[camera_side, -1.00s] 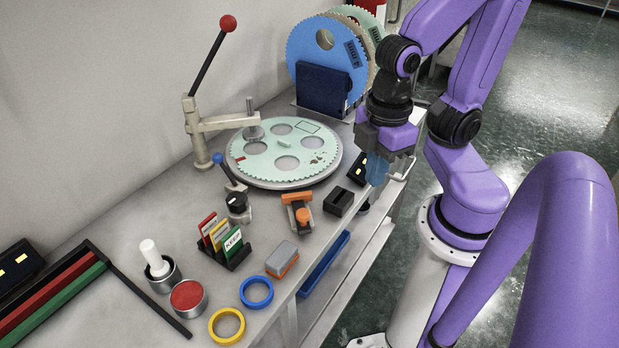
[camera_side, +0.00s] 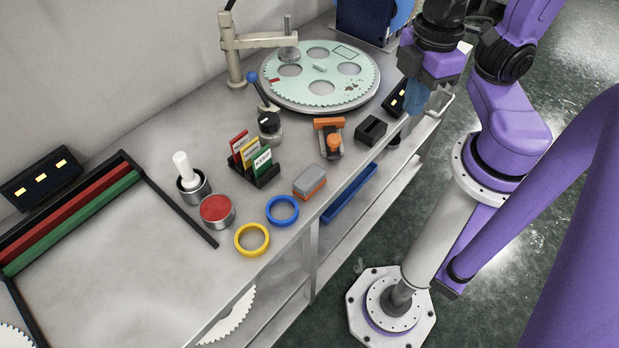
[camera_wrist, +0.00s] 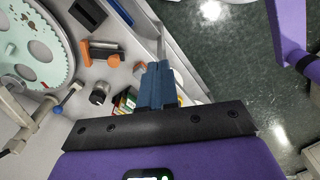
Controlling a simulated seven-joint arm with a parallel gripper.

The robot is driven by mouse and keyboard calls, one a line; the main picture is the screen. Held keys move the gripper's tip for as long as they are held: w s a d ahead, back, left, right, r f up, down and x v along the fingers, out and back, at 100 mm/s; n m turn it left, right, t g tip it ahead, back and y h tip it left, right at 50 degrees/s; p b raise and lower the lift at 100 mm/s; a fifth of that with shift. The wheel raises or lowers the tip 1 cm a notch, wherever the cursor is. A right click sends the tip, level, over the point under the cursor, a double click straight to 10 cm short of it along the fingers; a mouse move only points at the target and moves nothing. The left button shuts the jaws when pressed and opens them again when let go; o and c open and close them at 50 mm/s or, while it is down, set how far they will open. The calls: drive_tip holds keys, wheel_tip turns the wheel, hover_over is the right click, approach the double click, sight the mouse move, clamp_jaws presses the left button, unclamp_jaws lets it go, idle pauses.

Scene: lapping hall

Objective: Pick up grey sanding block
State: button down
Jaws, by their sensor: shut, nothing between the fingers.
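The grey sanding block (camera_side: 309,181), with an orange lower layer, lies on the bench near its front edge, just above the blue ring in the side view. My gripper (camera_side: 413,112) is up and to the right of it in that view, well apart from it, over the bench's front edge by a small black box. Its blue fingers are together and empty; they show in the wrist view (camera_wrist: 158,68) too. A patch of grey and orange beside the fingertips there may be the block, but I cannot tell.
Around the block are a blue ring (camera_side: 283,211), a yellow ring (camera_side: 252,239), a card holder (camera_side: 267,180), an orange-topped tool (camera_side: 330,140) and a black slotted block (camera_side: 370,130). A large round plate (camera_side: 320,105) lies behind. A blue tray (camera_side: 349,193) is below the edge.

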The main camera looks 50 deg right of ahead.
drive_tip(key=c, duration=0.5)
unclamp_jaws()
drive_tip(key=m, duration=3.1)
hover_over(311, 175)
wheel_tip(311, 175, down, 7)
wheel_tip(311, 175, down, 11)
drive_tip(key=shift+f, duration=0.2)
drive_tip(key=shift+f, duration=0.3)
